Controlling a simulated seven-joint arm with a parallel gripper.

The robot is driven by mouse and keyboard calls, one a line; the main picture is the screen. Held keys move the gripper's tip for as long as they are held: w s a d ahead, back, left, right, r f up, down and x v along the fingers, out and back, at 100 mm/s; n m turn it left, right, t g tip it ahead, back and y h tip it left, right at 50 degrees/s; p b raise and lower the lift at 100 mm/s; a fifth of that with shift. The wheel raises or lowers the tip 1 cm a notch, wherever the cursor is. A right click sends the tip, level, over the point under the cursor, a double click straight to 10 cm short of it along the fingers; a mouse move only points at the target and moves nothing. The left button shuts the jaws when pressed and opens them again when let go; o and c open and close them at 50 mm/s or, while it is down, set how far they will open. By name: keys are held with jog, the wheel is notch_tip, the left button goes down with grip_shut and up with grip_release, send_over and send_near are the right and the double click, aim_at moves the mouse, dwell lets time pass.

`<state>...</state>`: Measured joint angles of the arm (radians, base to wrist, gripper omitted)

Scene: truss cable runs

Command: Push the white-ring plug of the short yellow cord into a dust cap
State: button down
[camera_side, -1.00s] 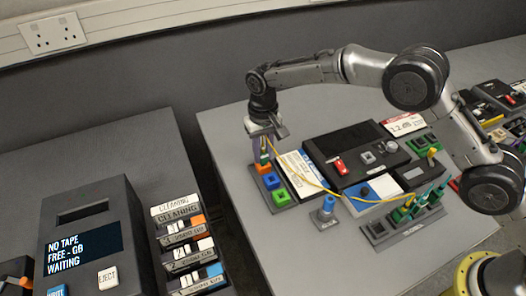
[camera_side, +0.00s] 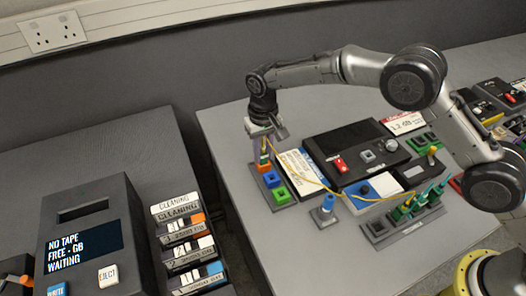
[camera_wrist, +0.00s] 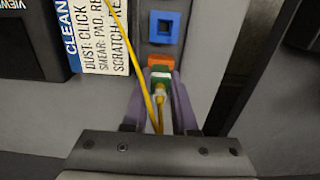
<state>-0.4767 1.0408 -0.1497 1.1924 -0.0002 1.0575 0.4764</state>
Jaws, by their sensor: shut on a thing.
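My gripper (camera_side: 263,150) points down over the row of dust caps. Its two purple fingers are shut on the green plug (camera_wrist: 160,80) of the yellow cord (camera_wrist: 147,85), which has a pale ring near its cord end. The plug stands upright at the orange dust cap (camera_side: 264,168); this cap also shows just beyond the plug in the wrist view (camera_wrist: 161,62). I cannot tell how deep the plug sits in it. The blue dust cap (camera_side: 271,180) and green dust cap (camera_side: 281,195) look empty. The cord arches right to the dark rack (camera_side: 405,222).
A blue-and-white printed card (camera_side: 302,172) lies right of the caps. A dark device (camera_side: 350,148) stands behind it. A grey stand with a blue top (camera_side: 326,206) is in front. The rack holds several green plugs (camera_side: 408,206).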

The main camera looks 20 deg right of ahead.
dwell(0.5)
jog(key=c, duration=0.6)
grip_release()
jog(key=shift+r, duration=2.45)
jog(key=shift+r, duration=2)
